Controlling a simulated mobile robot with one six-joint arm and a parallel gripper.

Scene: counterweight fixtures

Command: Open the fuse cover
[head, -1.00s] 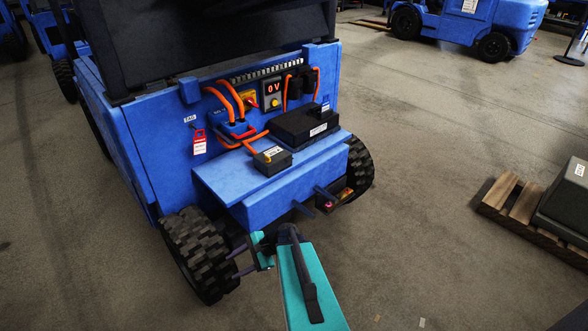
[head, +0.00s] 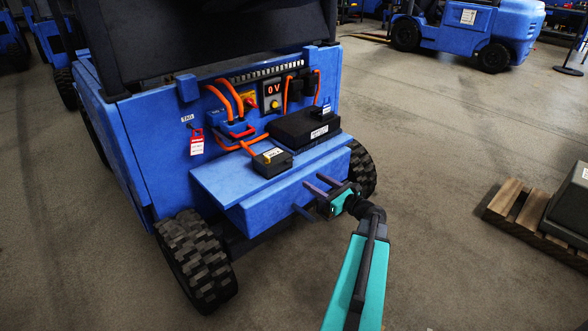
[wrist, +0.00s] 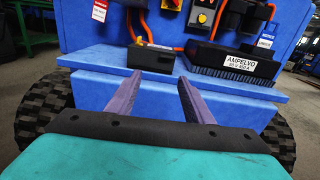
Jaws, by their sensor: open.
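A small black box (head: 272,162) with a yellow-and-white label and an orange cable sits on the blue ledge of the truck; it also shows in the wrist view (wrist: 150,57). It may be the fuse cover, but I cannot read its label. A larger black box (head: 305,127) stands behind it to the right, marked AMPELVO in the wrist view (wrist: 234,62). My gripper (head: 313,181) is open and empty, in front of the ledge, right of and below the small box. In the wrist view its fingers (wrist: 160,85) point towards the ledge just below that box.
The blue ledge (head: 215,182) juts out between two black tyres. Orange cables, a 0 V display (head: 273,89) and a red tag (head: 197,143) are on the panel behind. A wooden pallet (head: 513,208) lies to the right; the floor between is clear.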

